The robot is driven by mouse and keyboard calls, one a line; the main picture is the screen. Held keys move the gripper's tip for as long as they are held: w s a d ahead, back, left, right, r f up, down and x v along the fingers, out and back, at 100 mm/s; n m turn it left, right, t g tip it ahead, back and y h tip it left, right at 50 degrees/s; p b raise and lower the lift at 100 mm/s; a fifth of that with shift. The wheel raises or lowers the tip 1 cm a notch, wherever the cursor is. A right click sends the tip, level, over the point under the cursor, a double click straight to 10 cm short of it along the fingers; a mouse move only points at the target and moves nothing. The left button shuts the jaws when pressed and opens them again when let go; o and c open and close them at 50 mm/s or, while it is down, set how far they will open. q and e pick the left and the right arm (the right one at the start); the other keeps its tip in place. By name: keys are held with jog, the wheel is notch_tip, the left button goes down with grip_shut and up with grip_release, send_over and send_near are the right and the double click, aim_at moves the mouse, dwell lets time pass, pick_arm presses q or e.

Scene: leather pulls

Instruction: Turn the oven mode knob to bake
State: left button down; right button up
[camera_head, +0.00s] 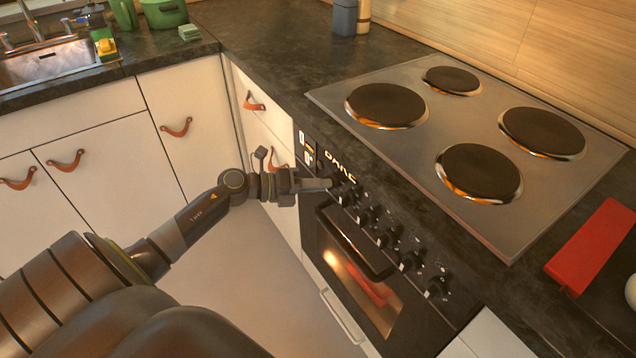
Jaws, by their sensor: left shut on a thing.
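The oven (317,235) is built in under the counter, with a row of several dark knobs (387,237) along its control panel. My left gripper (328,184) reaches in from the left and is shut on the leftmost knob, the oven mode knob (342,181). The gripper hides much of that knob, and I cannot read its pointer setting. Light lettering shows on the panel just above it, partly covered. My right gripper is not in view.
A steel hob (470,110) with several dark plates is set in the dark counter above the oven. The oven handle (352,243) juts out below the knobs. A red object (592,246) lies on the counter at right. White cabinets (95,165) with leather pulls stand at left.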

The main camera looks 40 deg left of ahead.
pick_arm(q)
jog(key=shift+f, duration=0.1)
dwell(0.4)
jog(key=c, duration=1.5)
grip_release()
jog(key=shift+o, duration=0.2)
jog(key=shift+s, duration=0.1)
jog(key=p+v, duration=0.1)
jog(key=v, duration=1.6)
jog(key=shift+a, duration=0.15)
